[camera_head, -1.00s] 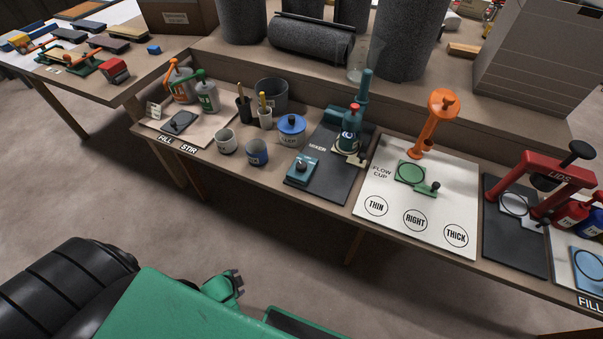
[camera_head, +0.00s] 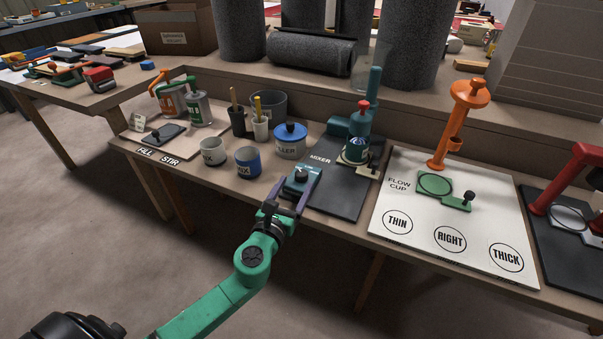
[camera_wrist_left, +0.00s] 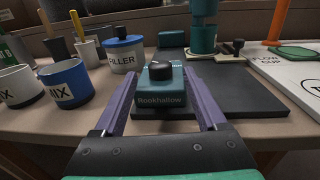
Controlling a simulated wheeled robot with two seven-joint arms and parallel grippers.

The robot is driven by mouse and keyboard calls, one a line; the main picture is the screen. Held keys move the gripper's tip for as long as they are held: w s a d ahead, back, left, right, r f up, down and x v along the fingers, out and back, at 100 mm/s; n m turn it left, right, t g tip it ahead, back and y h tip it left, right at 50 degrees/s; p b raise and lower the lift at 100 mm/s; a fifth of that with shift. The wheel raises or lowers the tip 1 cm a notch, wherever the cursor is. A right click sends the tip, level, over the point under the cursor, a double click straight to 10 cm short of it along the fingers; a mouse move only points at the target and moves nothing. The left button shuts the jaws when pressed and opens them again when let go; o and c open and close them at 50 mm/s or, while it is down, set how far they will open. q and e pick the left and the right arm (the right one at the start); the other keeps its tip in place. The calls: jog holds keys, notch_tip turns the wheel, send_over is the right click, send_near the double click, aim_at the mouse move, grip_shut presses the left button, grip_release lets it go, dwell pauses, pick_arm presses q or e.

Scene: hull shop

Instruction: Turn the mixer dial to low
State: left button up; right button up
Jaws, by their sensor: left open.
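The mixer is a teal machine (camera_head: 356,140) on a dark board (camera_head: 334,203) marked MIXER. Its control box (camera_head: 301,183) sits at the board's front left corner and carries a black dial knob (camera_head: 301,174). In the left wrist view the teal box (camera_wrist_left: 165,101) reads "Rookhallow", with the black dial (camera_wrist_left: 162,70) on top. My left gripper (camera_head: 289,194) is open, its purple fingers around the near part of the box, pointing at the dial. In the wrist view the open fingers (camera_wrist_left: 163,95) flank the box on both sides. Contact cannot be told. My right gripper is not in view.
A blue MIX cup (camera_head: 248,163), a white cup (camera_head: 214,152) and a FILLER pot (camera_head: 290,141) stand left of the box. The white flow cup board (camera_head: 410,176) lies to the right. The bench's front edge is close below the gripper.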

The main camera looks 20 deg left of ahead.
aim_at(299, 179)
pick_arm(q)
jog(key=w, duration=0.5)
jog(key=shift+w, duration=0.3)
grip_shut()
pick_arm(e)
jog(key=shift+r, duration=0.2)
pick_arm(q)
jog(key=shift+f, duration=0.1)
